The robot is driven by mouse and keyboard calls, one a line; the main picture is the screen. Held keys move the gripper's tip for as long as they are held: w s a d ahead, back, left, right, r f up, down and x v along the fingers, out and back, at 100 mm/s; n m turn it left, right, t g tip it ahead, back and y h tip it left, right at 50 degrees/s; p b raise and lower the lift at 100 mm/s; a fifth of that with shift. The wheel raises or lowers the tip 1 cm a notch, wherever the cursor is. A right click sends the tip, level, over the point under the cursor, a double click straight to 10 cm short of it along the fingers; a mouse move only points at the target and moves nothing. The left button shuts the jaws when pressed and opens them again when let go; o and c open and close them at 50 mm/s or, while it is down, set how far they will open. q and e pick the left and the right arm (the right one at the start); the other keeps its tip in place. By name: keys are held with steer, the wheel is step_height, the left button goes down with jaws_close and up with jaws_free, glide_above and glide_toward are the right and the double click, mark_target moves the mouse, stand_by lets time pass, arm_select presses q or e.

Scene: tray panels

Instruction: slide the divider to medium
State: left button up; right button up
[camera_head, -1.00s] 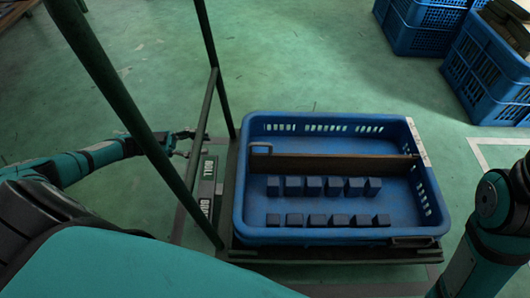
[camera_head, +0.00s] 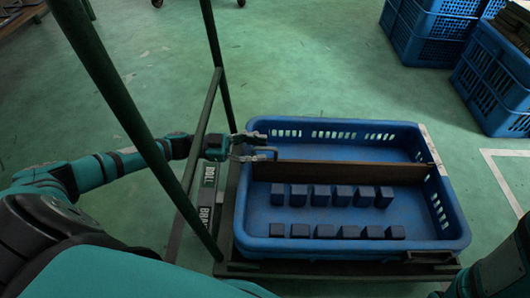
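The divider (camera_head: 345,172) is a brown board standing across the blue tray (camera_head: 350,247), rear of its middle. A pale loop handle (camera_head: 266,150) sits at its left end, by the tray's left rim. My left gripper (camera_head: 262,147) is at this handle, its two fingers spread apart, one on the far side and one on the near side. The handle lies at or between the fingertips; I cannot tell whether they touch it. My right arm shows at the bottom right, but its gripper is out of the picture.
Two rows of small dark blue blocks (camera_head: 318,195) stand in the tray in front of the divider. The strip behind it is empty. A pale marked strip (camera_head: 429,146) lies on the right rim. Green frame posts (camera_head: 200,140) rise left of the tray. Blue crates (camera_head: 495,80) stand at the back right.

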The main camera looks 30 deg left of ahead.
arm_select(q)
steer(key=shift+x, duration=1.1)
jaws_close()
